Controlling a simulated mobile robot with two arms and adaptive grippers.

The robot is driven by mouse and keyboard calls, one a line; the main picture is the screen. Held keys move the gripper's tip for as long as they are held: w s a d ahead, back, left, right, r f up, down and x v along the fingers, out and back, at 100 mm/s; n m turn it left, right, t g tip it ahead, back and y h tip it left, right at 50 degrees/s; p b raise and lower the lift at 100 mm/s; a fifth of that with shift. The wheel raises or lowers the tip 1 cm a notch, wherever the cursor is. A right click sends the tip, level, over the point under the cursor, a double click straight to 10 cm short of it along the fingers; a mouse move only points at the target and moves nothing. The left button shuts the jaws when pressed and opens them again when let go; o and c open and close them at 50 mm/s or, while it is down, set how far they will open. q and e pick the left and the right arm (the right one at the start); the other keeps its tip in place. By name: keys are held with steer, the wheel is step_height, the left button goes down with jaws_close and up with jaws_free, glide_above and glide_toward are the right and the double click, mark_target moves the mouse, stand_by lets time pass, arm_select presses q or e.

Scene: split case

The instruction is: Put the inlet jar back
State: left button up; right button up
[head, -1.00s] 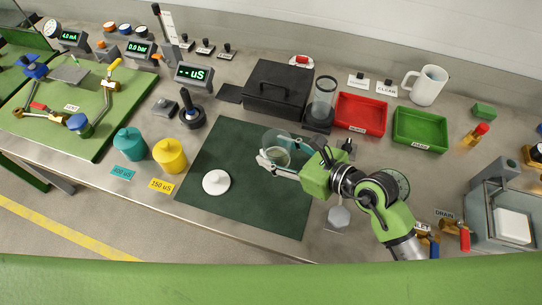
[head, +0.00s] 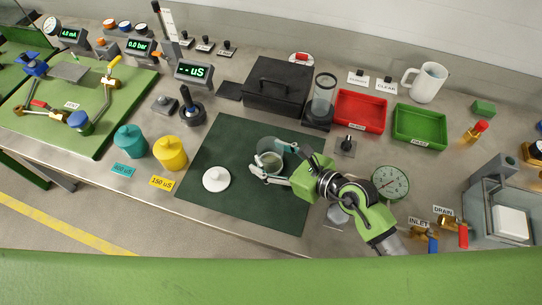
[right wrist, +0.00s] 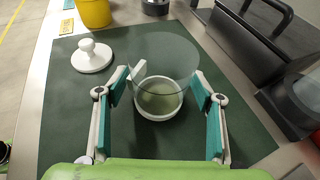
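A clear glass jar (head: 270,157) with murky liquid low inside stands uncapped on the dark green mat (head: 232,135). In the right wrist view the jar (right wrist: 160,98) shows its wide glass rim and a white ring around the liquid. No label on it is legible. My right gripper (head: 274,164) has its fingers spread on either side of the jar. In the wrist view gaps show between the finger pads and the white ring, and my right gripper (right wrist: 165,90) looks open. A white knobbed lid (head: 216,179) lies left of the jar. My left gripper is not in view.
Teal (head: 130,140) and yellow (head: 170,152) pots stand left of the mat. A black case (head: 280,85) and a glass cylinder on a stand (head: 322,98) are behind. Red (head: 361,111) and green (head: 420,127) trays lie right. An inlet valve (head: 424,240) is at lower right.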

steer(key=shift+r, duration=0.15)
steer(key=b+v, duration=0.1)
steer(key=v, duration=1)
steer(key=shift+s+b, duration=0.1)
steer(key=shift+b, duration=0.3)
steer(key=shift+s+d+r, duration=0.25)
steer(key=shift+d+r, duration=0.05)
